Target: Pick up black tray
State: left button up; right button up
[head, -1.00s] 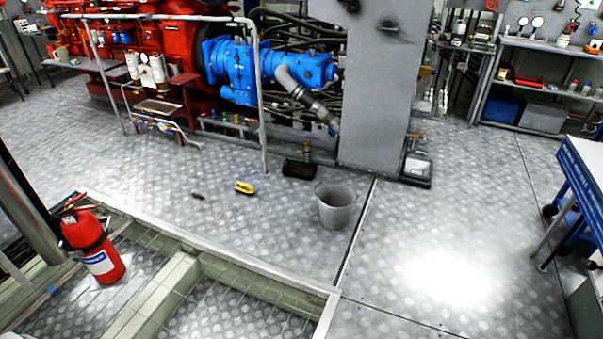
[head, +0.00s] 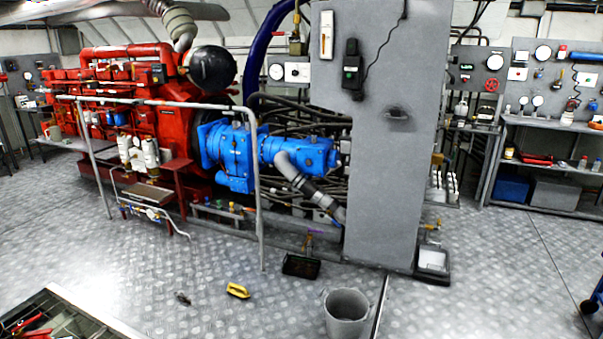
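A small black tray (head: 301,266) lies on the metal floor in the head view, at the foot of the blue pump, left of the grey cabinet. A second black tray-like thing (head: 433,265) with a pale inside sits at the cabinet's right foot. I cannot tell from the view which of the two the task names. Neither of my grippers shows in the head view.
A grey bucket (head: 346,312) stands in front of the cabinet (head: 378,140). A yellow object (head: 238,290) and a small dark object (head: 183,298) lie on the floor. A pipe railing (head: 258,190) guards the red engine (head: 140,115).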

aim_at(300, 266)
jog(key=i+j, duration=0.15)
jog(key=i, duration=0.55)
jog(key=i+j+u, duration=0.1)
jog(key=i, duration=0.65)
jog(key=i+j, duration=0.15)
jog(key=i, duration=0.55)
